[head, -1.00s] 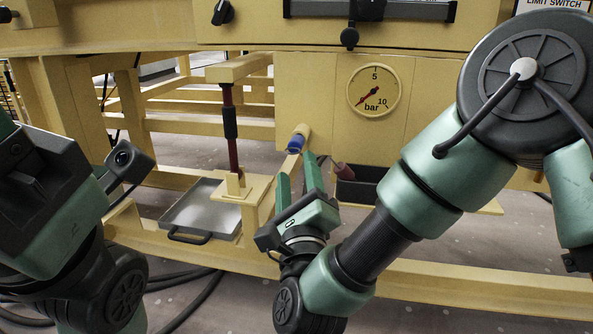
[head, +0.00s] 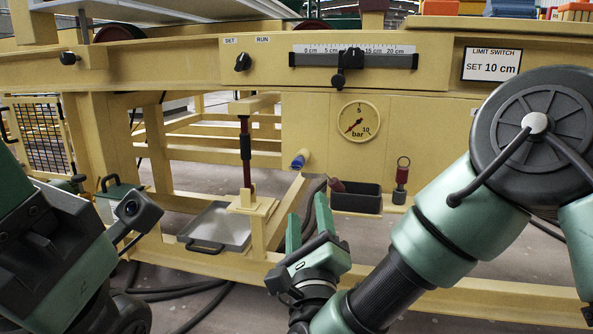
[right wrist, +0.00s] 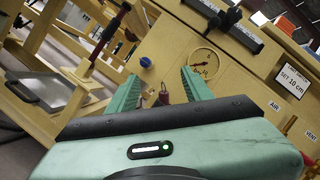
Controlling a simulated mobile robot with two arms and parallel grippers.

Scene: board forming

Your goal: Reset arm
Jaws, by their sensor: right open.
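My right gripper (head: 308,222) is in front of the yellow machine frame, below the pressure gauge (head: 359,122). Its two green fingers stand apart with nothing between them, as the right wrist view (right wrist: 160,88) also shows. A blue-tipped knob (head: 300,159) is on the panel above and behind the fingers, apart from them. My left arm (head: 60,240) is at the left edge of the head view. Its gripper fingers cannot be made out there.
A metal tray (head: 217,228) lies on the lower frame beside a dark red upright cylinder (head: 245,155). A black bin (head: 356,198) hangs under the gauge panel. A slider scale (head: 353,57) and a limit switch sign (head: 491,65) are above. Black hoses lie on the floor.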

